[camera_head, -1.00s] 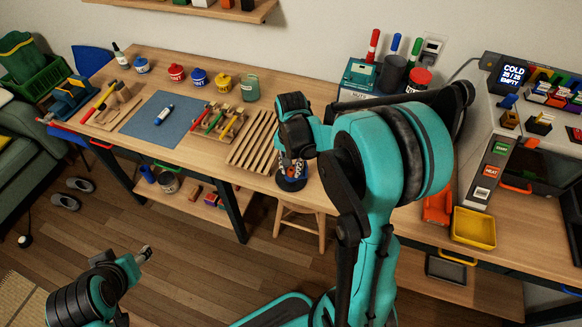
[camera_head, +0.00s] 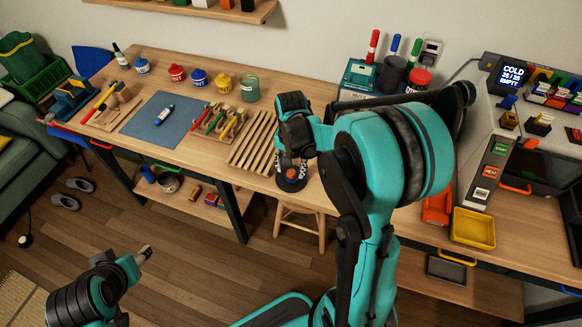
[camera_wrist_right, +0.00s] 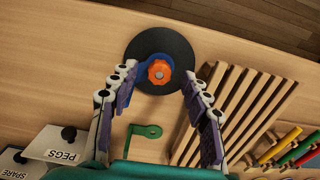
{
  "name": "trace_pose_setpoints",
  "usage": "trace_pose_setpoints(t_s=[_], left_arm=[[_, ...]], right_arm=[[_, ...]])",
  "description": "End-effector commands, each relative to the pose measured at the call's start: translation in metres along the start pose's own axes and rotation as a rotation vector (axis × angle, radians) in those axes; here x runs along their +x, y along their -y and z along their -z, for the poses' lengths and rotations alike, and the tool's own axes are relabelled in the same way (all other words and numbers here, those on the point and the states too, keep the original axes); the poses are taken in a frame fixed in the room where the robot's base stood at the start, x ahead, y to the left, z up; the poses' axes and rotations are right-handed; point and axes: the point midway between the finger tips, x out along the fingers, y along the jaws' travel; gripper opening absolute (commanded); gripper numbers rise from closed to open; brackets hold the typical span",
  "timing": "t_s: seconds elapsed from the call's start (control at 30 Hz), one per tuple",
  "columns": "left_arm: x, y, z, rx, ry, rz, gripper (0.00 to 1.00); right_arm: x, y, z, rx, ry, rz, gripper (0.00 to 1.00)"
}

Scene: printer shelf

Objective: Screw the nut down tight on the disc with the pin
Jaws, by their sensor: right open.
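The black disc (camera_wrist_right: 181,50) lies on the bench's front part. A blue piece (camera_wrist_right: 142,64) and an orange lobed nut (camera_wrist_right: 159,71) sit at its middle, with the grey pin end (camera_wrist_right: 159,73) showing in the nut's centre. In the head view the nut (camera_head: 292,173) shows below the right hand, on the disc (camera_head: 291,185). My right gripper (camera_wrist_right: 157,78) is open, its fingers apart on either side of the nut with gaps; it also shows in the head view (camera_head: 291,162). My left gripper (camera_head: 145,254) is over the floor, away from the bench; its jaw opening is unclear.
A slatted wooden rack (camera_wrist_right: 237,108) stands close right of the fingers in the wrist view. A green flat piece with a hole (camera_wrist_right: 144,131) lies on the wood. A PEGS label (camera_wrist_right: 58,146) is at lower left. A blue mat (camera_head: 165,118) lies further left.

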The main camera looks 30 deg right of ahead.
Motion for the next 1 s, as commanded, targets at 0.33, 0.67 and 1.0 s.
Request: trace_pose_setpoints(t_s=[0.33, 0.67, 1.0], left_arm=[[-0.018, 0.000, 0.013, 0.000, 0.000, 0.000, 0.48], [-0.033, 0.000, 0.024, 0.000, 0.000, 0.000, 0.48], [-0.042, 0.000, 0.030, 0.000, 0.000, 0.000, 0.48]], right_arm=[[-0.028, 0.000, 0.000, 0.000, 0.000, 0.000, 0.48], [-0.052, 0.000, 0.000, 0.000, 0.000, 0.000, 0.48], [-0.067, 0.000, 0.000, 0.000, 0.000, 0.000, 0.48]])
